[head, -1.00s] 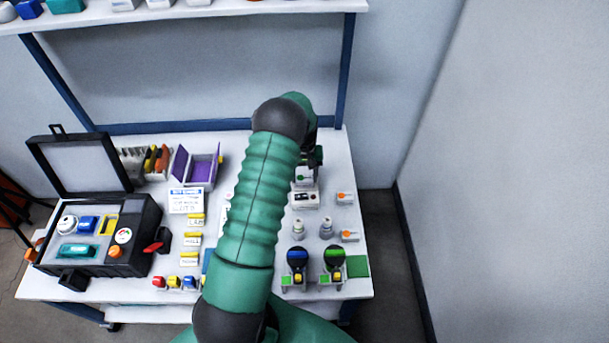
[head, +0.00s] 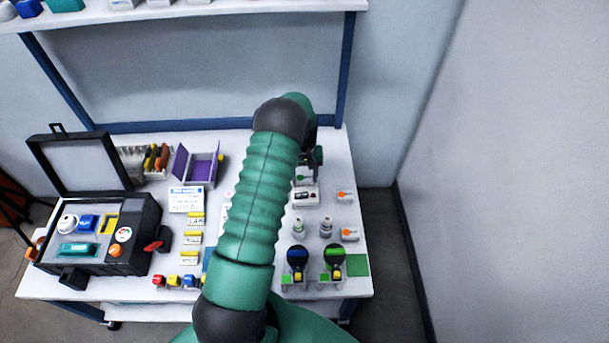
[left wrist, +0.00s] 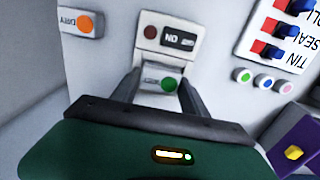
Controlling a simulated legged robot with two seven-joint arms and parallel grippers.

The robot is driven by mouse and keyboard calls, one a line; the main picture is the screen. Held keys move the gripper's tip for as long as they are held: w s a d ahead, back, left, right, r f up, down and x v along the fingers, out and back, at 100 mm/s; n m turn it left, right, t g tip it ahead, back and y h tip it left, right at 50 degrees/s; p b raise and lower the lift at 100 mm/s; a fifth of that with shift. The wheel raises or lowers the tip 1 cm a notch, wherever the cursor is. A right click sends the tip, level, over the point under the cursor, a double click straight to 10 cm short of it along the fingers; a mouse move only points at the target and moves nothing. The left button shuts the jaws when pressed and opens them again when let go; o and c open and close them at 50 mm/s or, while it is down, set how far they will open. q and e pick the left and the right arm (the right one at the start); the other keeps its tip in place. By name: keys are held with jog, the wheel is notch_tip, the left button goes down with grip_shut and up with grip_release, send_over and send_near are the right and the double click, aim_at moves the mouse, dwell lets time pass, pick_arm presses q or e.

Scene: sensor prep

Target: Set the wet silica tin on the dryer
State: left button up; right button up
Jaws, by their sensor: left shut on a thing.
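The silica tin, white with a green dot, is between my left gripper's fingers in the left wrist view (left wrist: 166,84); its label is too blurred to read. It also shows small in the head view (head: 303,179). My left gripper (head: 316,160) is shut on this tin. The dryer is a white box with a dark display; it shows in the head view (head: 304,197) and just beyond the tin in the left wrist view (left wrist: 167,41). The tin is at the dryer; I cannot tell whether it touches the top. My right gripper is not in view.
Orange-dotted white tins (head: 346,197) lie right of the dryer, one marked DRY (left wrist: 82,22). Two small bottles (head: 326,226) and two dark round-headed tools (head: 334,256) stand in front. An open black case (head: 97,240) and a purple box (head: 200,165) are at left.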

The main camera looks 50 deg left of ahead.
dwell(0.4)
pick_arm(q)
jog(key=o, duration=1.3)
jog(key=shift+o, duration=0.2)
jog(key=shift+o, duration=1.2)
notch_tip(320, 180, up, 7)
jog(key=p, duration=0.5)
jog(key=shift+p, duration=0.4)
